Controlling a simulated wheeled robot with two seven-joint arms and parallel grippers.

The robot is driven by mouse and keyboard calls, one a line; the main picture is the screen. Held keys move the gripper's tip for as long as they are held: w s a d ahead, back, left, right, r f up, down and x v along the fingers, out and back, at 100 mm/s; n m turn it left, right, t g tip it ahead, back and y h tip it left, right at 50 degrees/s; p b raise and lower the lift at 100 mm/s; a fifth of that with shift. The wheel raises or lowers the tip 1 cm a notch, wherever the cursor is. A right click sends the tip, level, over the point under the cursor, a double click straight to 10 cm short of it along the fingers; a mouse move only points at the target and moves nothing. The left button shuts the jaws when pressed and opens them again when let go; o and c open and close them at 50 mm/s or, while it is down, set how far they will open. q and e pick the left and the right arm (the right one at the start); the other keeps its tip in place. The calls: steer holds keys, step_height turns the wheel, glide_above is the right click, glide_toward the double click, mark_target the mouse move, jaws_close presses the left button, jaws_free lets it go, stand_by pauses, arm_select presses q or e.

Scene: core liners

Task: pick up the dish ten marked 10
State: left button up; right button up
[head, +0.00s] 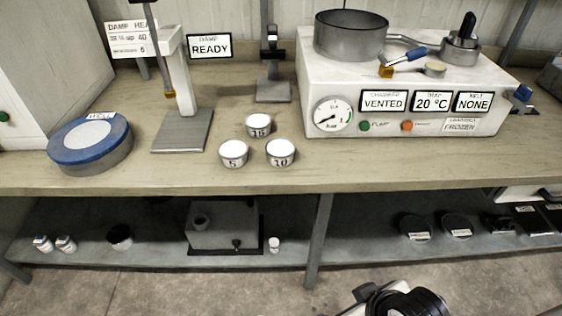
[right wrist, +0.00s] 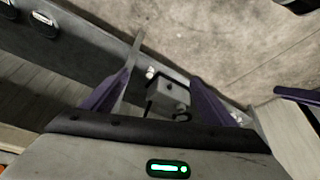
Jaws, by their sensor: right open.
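Three small white dishes with dark markings stand close together on the bench top in the head view. The dish marked 10 (head: 280,153) is the right one of the front pair. The dish marked 5 (head: 233,154) is to its left, and the dish marked 15 (head: 259,126) stands behind them. My right gripper (right wrist: 165,90) is open and empty in the right wrist view, its two purple fingers spread apart. It points down toward the floor and lower shelf, away from the dishes. My left gripper is in neither view.
A blue-lidded round container (head: 90,143) and a stand (head: 181,132) are left of the dishes. A white machine (head: 400,95) with gauge and signs stands to the right. Bare bench (head: 330,176) lies in front. The lower shelf (head: 160,245) holds a grey box (head: 222,228).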

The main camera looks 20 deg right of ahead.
steer(key=w+r+m+t, duration=0.1)
steer(key=w+r+t, duration=0.15)
steer(key=w, duration=0.55)
steer(key=w+r+m+t, duration=0.1)
steer(key=w+r+t, duration=0.1)
steer(key=w+r, duration=0.35)
steer(key=t, duration=0.4)
glide_toward(282, 153)
steer(key=w, duration=0.2)
steer(key=shift+w+a+f+h, duration=0.25)
steer(key=shift+w+h, duration=0.05)
steer(key=x, duration=0.3)
steer(key=shift+w+t, duration=0.25)
steer(key=shift+w, duration=0.15)
steer(key=shift+s+f+b+x, duration=0.1)
steer(key=shift+f+x, duration=0.1)
steer(key=shift+x, duration=0.8)
steer(key=shift+s+f+b+x, duration=0.1)
steer(key=shift+f+b+x, duration=0.1)
steer(key=shift+x, duration=0.8)
steer(key=shift+s+f+b+x, duration=0.1)
steer(key=shift+f+x, duration=0.05)
steer(key=shift+x, duration=0.9)
steer(key=shift+d, duration=0.15)
steer(key=c, duration=1.2)
